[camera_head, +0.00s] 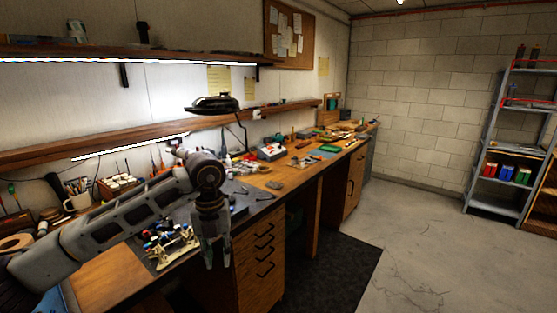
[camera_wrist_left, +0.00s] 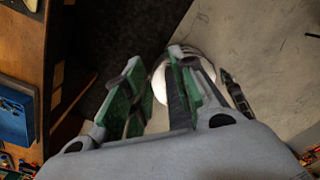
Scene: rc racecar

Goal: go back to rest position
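My left arm comes in from the left in the head view, above the workbench. My left gripper (camera_head: 217,262) points down in front of the bench's front edge, beside the wooden drawers. In the left wrist view its two fingers with green pads (camera_wrist_left: 160,95) stand apart, with nothing held between them. My right gripper is not in view.
The long wooden workbench (camera_head: 105,285) carries a racecar-like assembly with colored parts (camera_head: 170,247), a mug (camera_head: 77,202) and several tools. A drawer unit (camera_head: 258,255) stands below. A metal shelf (camera_head: 493,205) stands at the right. The concrete floor (camera_head: 420,240) between is clear.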

